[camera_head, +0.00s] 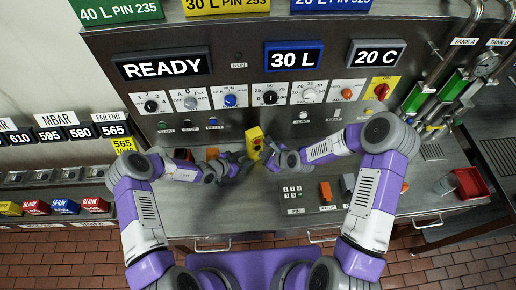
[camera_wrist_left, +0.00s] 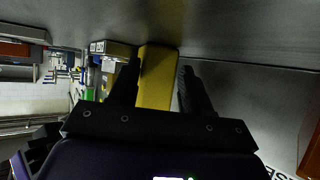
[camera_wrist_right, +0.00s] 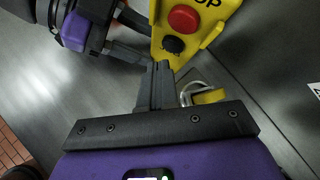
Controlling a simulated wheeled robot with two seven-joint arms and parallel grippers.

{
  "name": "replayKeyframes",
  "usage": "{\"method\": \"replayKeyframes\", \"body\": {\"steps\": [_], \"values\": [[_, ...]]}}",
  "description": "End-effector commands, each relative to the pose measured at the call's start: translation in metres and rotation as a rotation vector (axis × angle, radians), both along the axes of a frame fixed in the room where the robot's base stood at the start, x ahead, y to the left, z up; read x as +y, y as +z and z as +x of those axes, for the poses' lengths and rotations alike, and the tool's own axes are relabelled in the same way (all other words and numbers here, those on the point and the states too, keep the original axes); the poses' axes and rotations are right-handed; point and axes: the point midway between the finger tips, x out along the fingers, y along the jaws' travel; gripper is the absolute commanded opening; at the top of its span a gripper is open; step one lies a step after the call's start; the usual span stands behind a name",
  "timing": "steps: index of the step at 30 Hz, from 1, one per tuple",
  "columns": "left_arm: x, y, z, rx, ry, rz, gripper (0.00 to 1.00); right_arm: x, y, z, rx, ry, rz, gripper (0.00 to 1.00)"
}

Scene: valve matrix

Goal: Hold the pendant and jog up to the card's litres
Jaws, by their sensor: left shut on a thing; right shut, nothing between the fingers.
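The yellow pendant (camera_head: 254,139) is held in front of the console. In the right wrist view the pendant (camera_wrist_right: 205,42) shows a red button (camera_wrist_right: 184,18) and a black button (camera_wrist_right: 173,44). My left gripper (camera_head: 243,158) is shut on the pendant; its yellow body (camera_wrist_left: 156,92) fills the gap between the fingers in the left wrist view. My right gripper (camera_wrist_right: 158,68) is shut and empty, its tips close below the black button; contact cannot be told. Cards along the top read 40 L (camera_head: 118,10), 30 L (camera_head: 226,5) and 20 L (camera_head: 330,4). The blue-framed display (camera_head: 294,60) reads 30 L.
Other displays read READY (camera_head: 162,67) and 20 C (camera_head: 376,55). A row of knobs (camera_head: 270,98) lies below them, with a red switch (camera_head: 382,91) at right. A keypad (camera_head: 292,191) and orange block (camera_head: 326,190) are on the counter. A red container (camera_head: 470,183) stands right.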

Motion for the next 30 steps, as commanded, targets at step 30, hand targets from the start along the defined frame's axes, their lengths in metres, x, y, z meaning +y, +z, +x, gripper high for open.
{"method": "replayKeyframes", "body": {"steps": [30], "values": [[0.000,0.001,0.000,-0.001,0.001,-0.001,0.31,0.005,0.000,0.011,0.000,0.000,0.000,0.00]]}}
